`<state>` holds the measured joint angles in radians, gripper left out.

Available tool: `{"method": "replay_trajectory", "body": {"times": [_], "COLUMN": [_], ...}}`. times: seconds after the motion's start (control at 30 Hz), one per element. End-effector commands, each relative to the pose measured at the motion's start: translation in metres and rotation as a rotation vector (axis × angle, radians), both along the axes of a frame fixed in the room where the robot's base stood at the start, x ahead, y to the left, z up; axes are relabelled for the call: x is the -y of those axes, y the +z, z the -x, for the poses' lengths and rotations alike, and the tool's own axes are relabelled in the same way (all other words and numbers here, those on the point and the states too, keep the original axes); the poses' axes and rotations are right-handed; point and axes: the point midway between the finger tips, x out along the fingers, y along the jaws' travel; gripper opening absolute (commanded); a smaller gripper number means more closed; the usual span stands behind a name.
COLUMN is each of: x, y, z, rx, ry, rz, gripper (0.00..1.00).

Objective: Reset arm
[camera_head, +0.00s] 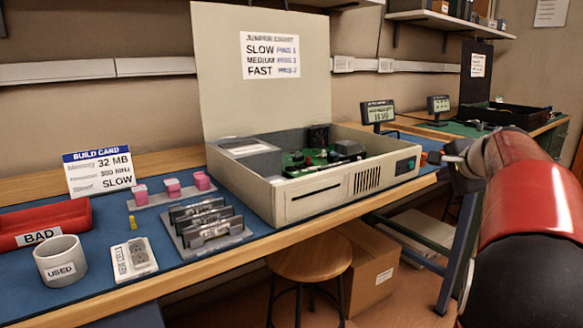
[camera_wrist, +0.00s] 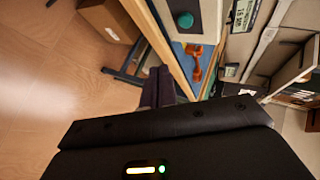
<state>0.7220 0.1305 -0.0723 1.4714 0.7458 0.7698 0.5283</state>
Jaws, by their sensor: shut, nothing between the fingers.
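My gripper (camera_head: 447,158) is at the right in the head view, beside the right end of the open beige computer case (camera_head: 330,190). Its dark fingers (camera_wrist: 160,86) are together in the wrist view, with nothing seen between them. My red and black arm reaches in from the right edge. A small orange item (camera_wrist: 195,60) lies on the blue mat near the case; part of it shows in the head view (camera_head: 434,157) close to my gripper. Whether they touch cannot be told.
On the bench at left are a red BAD tray (camera_head: 72,222), a USED cup (camera_head: 62,262), a build card (camera_head: 98,172), pink blocks (camera_head: 172,187) and a rack of modules (camera_head: 208,228). A stool (camera_head: 322,258) and a cardboard box (camera_head: 362,272) stand below.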

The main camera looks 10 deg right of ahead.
Motion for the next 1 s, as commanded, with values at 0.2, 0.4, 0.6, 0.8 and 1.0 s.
{"method": "replay_trajectory", "body": {"times": [0.2,0.4,0.6,0.8,1.0], "x": [-0.076,-0.21,-0.306,-0.338,-0.342], "y": [-0.007,-0.044,-0.104,-0.159,-0.178], "z": [0.011,0.069,0.164,0.238,0.26], "rx": [-0.085,-0.258,-0.41,-0.5,-0.529], "ry": [0.158,0.511,0.901,1.176,1.261], "rz": [0.095,0.336,0.637,0.886,0.969], "gripper": [0.0,0.0,0.0,0.0,0.0]}}
